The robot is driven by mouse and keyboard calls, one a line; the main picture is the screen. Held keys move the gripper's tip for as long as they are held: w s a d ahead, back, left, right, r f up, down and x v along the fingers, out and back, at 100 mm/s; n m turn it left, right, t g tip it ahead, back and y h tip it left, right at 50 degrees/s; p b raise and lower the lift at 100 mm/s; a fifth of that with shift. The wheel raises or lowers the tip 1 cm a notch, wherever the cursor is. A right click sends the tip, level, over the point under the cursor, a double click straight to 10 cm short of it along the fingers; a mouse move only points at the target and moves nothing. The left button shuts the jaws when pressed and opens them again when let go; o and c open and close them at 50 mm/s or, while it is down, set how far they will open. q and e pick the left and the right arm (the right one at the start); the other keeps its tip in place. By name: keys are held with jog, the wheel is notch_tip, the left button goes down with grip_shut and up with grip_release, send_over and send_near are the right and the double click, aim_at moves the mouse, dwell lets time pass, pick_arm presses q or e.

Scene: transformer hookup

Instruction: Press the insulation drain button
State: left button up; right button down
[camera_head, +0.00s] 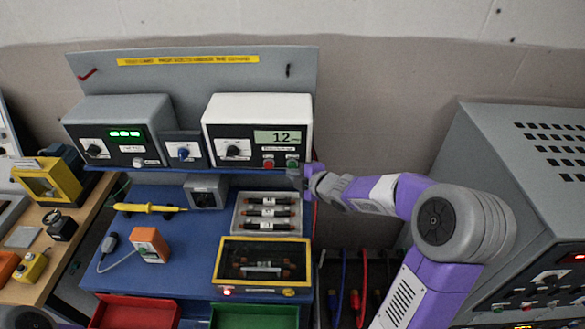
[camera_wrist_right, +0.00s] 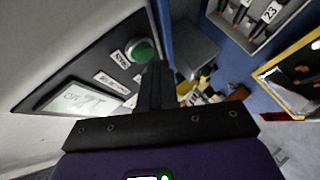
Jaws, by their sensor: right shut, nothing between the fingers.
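The white meter box (camera_head: 258,115) stands on the raised shelf with a lit display reading 12, a black knob, a red button (camera_head: 268,163) and a green button (camera_head: 292,163). My right gripper (camera_head: 306,174) is at the box's lower right corner, close to the green button. In the right wrist view the shut, empty fingers (camera_wrist_right: 155,72) point just beside the green button (camera_wrist_right: 140,51); I cannot tell if they touch it. The red button is not seen there. My left gripper is not in view.
A grey meter box (camera_head: 118,130) with a green display stands left. Below are a tray of fuses (camera_head: 236,222), a yellow-framed case (camera_head: 220,262), a yellow probe (camera_head: 150,208) and an orange device (camera_head: 150,243). A large grey cabinet (camera_head: 500,150) stands right.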

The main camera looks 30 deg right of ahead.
jog(key=shift+s+a, duration=0.25)
jog(key=shift+s, duration=0.15)
jog(key=s+a, duration=0.1)
jog(key=s+a+b, duration=0.1)
jog(key=s, duration=0.1)
jog(key=s+a+b, duration=0.1)
jog(key=s, duration=0.1)
dwell(0.4)
dwell(0.7)
